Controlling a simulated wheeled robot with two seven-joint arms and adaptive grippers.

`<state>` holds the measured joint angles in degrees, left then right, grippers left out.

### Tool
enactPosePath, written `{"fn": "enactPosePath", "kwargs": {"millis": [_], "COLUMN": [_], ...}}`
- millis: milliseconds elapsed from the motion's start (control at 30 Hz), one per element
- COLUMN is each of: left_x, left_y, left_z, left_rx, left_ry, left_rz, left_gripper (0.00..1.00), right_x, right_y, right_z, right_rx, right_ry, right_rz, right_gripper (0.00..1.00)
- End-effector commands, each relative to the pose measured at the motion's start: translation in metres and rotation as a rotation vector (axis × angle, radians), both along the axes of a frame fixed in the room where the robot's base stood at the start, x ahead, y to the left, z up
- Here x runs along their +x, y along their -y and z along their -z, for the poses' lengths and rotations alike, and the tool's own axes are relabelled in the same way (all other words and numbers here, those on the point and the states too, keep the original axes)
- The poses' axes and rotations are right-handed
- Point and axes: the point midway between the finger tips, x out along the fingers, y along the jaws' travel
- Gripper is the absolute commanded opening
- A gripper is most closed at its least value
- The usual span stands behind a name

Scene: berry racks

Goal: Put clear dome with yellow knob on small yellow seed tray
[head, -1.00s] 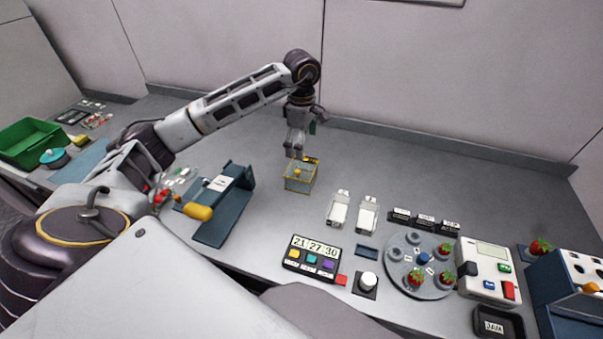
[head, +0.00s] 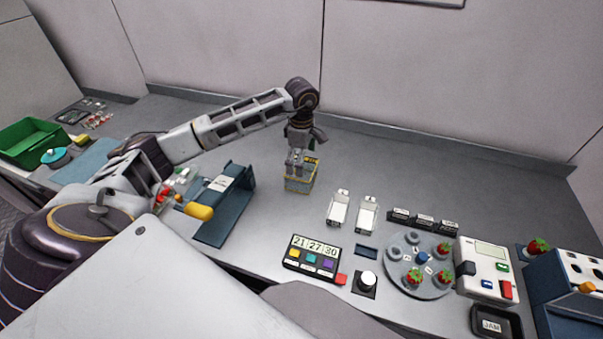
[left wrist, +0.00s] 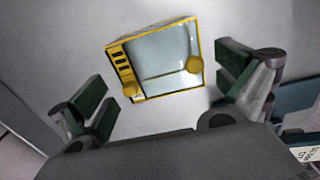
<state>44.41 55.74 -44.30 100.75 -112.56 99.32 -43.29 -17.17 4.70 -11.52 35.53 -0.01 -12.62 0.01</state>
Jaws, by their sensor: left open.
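The small yellow seed tray (head: 290,190) stands on the grey bench, and a clear box-shaped cover with yellow edges, the dome (head: 305,183), appears to sit on it. In the left wrist view the clear dome (left wrist: 165,60) lies inside a yellow rim (left wrist: 171,97). My right gripper is out of view.
A blue stand (head: 233,205) with a yellow-ended cylinder (head: 199,211) is to the left. Two white holders (head: 338,209) and a timer panel (head: 312,258) stand to the right and front. A round grey plate (head: 402,279) with strawberries is farther right. The bench behind is clear.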

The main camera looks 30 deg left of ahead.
Motion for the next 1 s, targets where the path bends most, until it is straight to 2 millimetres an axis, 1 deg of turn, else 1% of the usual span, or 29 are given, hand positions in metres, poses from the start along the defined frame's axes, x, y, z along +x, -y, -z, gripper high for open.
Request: {"fn": "enactPosePath", "kwargs": {"millis": [167, 267, 467, 600, 800, 1000], "left_x": [0.0, 0.0, 0.001, 0.001, 0.001, 0.001], "left_y": [0.0, 0.0, 0.0, 0.0, 0.0, 0.0], "left_z": [0.007, 0.016, 0.037, 0.048, 0.052, 0.052], "left_rx": [0.0, -0.001, -0.002, 0.0, 0.0, 0.0], "left_ry": [-0.001, -0.004, -0.003, -0.002, 0.0, 0.0], "left_rz": [0.0, 0.0, -0.001, 0.0, 0.0, 0.0], "left_gripper": [1.0, 1.0, 1.0, 1.0, 1.0, 1.0], "right_x": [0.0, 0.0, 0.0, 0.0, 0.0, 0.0], "right_y": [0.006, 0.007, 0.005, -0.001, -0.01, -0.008], "right_z": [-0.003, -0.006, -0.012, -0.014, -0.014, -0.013], "right_rx": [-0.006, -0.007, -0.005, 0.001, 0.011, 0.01], "right_ry": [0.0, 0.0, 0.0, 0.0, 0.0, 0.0], "right_rz": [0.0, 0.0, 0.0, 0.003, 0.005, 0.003], "right_gripper": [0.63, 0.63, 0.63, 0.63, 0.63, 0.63]}}
